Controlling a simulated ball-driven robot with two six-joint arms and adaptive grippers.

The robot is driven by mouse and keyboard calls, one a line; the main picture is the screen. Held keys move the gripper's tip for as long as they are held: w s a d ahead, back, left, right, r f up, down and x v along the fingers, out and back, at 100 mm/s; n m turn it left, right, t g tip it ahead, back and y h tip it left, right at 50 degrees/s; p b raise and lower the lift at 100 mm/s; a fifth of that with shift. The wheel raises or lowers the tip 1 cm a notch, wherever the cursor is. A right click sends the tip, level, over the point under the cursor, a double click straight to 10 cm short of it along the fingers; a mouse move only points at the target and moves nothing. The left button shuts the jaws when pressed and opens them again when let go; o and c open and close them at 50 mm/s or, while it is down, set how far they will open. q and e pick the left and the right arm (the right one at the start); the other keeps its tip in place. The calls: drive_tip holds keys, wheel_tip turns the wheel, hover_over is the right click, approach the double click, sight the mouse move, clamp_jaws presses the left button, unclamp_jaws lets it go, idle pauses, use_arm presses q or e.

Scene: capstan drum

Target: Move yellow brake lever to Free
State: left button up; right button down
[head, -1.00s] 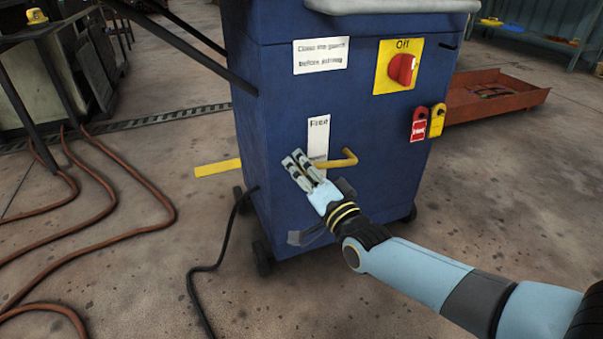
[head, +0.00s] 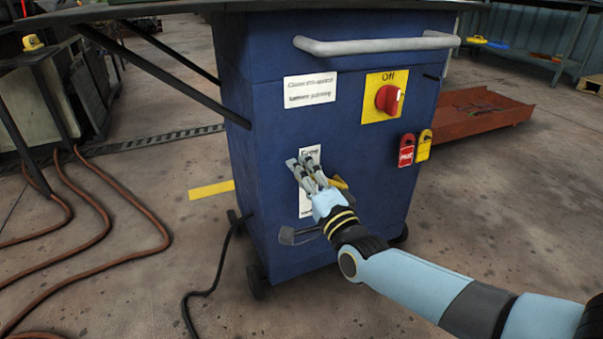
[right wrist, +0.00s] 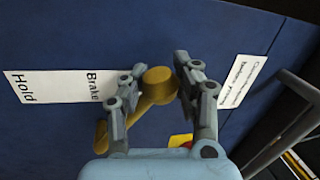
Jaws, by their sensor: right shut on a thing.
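The yellow brake lever (head: 339,183) is on the front of the blue cabinet, mostly hidden behind my right gripper (head: 308,166) in the head view. In the right wrist view the lever (right wrist: 152,92) has a round part between the fingers of my right gripper (right wrist: 158,72), and a bent bar runs to the lower left. The gripper is shut on the lever. The white brake label (head: 306,205) reads "Free" at its top. In the right wrist view the label (right wrist: 55,87) shows "Brake" and "Hold". My left gripper is not in view.
Above the lever are a red rotary switch (head: 389,98) on a yellow plate marked "Off", and a grey handle bar (head: 375,44). Red (head: 406,150) and yellow (head: 424,145) tags hang at the right. A black cable (head: 208,290) lies on the floor.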

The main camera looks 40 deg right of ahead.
drive_tip(key=shift+s+f, duration=0.25)
drive_tip(key=shift+f, duration=0.3)
drive_tip(key=c, duration=1)
unclamp_jaws()
drive_tip(key=shift+d, duration=0.15)
drive_tip(key=o, duration=0.3)
drive_tip(key=shift+w+r, duration=0.1)
drive_tip(key=shift+r, duration=0.15)
drive_tip(key=shift+o, duration=0.2)
drive_tip(key=v, duration=1.2)
